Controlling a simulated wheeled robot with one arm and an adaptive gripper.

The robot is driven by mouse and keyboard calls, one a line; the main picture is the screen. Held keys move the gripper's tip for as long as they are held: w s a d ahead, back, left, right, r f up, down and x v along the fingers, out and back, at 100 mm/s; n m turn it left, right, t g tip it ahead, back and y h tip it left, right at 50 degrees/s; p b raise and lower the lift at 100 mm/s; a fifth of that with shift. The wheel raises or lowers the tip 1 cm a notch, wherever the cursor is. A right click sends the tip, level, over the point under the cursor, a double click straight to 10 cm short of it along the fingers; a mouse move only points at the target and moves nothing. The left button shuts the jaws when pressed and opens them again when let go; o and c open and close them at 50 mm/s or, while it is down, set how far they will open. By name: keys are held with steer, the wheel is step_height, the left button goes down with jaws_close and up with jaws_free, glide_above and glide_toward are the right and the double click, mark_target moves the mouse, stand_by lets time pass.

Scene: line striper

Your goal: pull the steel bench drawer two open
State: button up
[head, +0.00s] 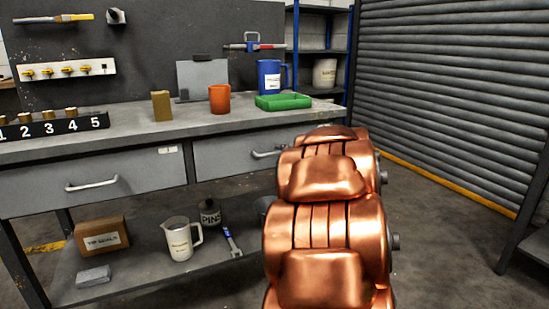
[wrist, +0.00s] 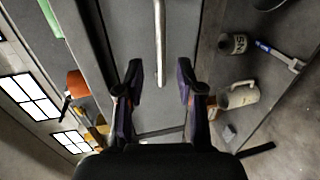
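The steel bench has two grey drawers side by side. The left drawer (head: 100,178) looks shut, with a bar handle (head: 92,184). The right drawer (head: 225,155) also looks shut; its handle (head: 266,154) is partly hidden behind my copper arm. In the wrist view a drawer front (wrist: 130,30) fills the middle, with a bar handle (wrist: 160,45) running down it. My gripper (wrist: 159,68) is open, with one finger on each side of that handle in the picture. I cannot tell whether the fingertips reach around it. The arm hides the gripper in the head view.
The benchtop (head: 130,125) holds an orange mug (head: 219,99), a blue jug (head: 269,78) and a green tray (head: 283,102). The lower shelf holds a cardboard box (head: 101,239), a white jug (head: 181,240) and a dark can (head: 210,213).

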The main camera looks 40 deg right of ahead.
mark_target(275, 154)
steer(key=b+x, duration=0.1)
steer(key=x, duration=0.3)
steer(key=shift+w+f, duration=0.25)
steer(key=shift+w, duration=0.05)
steer(key=shift+w+d+b, duration=0.3)
steer(key=shift+w, duration=0.3)
jaws_close()
